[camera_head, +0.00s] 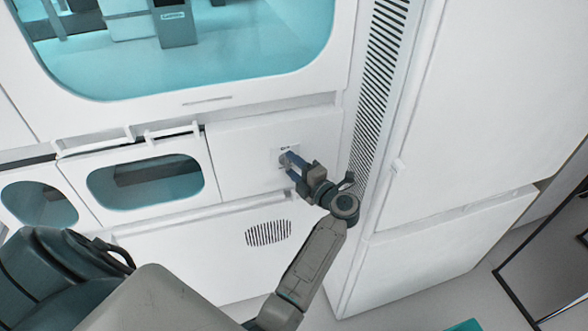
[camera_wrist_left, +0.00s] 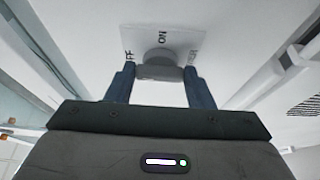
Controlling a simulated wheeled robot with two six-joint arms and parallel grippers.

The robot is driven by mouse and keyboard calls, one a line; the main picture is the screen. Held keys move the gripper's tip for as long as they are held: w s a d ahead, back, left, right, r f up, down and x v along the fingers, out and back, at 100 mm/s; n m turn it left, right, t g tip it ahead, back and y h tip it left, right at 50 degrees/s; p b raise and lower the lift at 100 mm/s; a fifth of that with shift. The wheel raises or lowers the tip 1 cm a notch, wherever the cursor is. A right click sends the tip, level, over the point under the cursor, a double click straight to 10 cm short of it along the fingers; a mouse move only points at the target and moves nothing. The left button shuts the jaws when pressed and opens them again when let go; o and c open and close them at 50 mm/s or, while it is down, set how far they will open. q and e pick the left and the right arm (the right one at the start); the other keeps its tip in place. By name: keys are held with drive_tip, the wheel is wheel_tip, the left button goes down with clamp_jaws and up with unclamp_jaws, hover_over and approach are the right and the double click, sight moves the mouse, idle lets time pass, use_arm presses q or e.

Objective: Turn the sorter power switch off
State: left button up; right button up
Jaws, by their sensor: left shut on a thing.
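The sorter power switch is a grey rotary knob (camera_wrist_left: 158,66) on a small white label plate (camera_wrist_left: 185,42). In the left wrist view the plate carries "ON" above the knob, letters ending in "FF" at its left and a partly hidden word at its right. My left gripper (camera_head: 289,160) reaches the white panel from the right in the head view. Its two blue fingers (camera_wrist_left: 161,80) stand on either side of the knob's grip and are shut on it. In the head view the gripper hides most of the knob. My right gripper is in neither view.
The white machine has a large window (camera_head: 250,60) above and smaller windowed doors (camera_head: 150,182) with handles to the left. A vented strip (camera_head: 380,70) and tall white cabinet (camera_head: 480,100) stand to the right. A round grille (camera_head: 268,232) lies below the switch panel (camera_head: 235,150).

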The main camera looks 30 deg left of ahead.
use_arm(q)
drive_tip(key=shift+f, duration=0.1)
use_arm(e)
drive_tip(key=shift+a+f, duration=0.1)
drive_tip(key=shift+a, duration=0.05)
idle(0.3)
use_arm(q)
drive_tip(key=o, duration=1)
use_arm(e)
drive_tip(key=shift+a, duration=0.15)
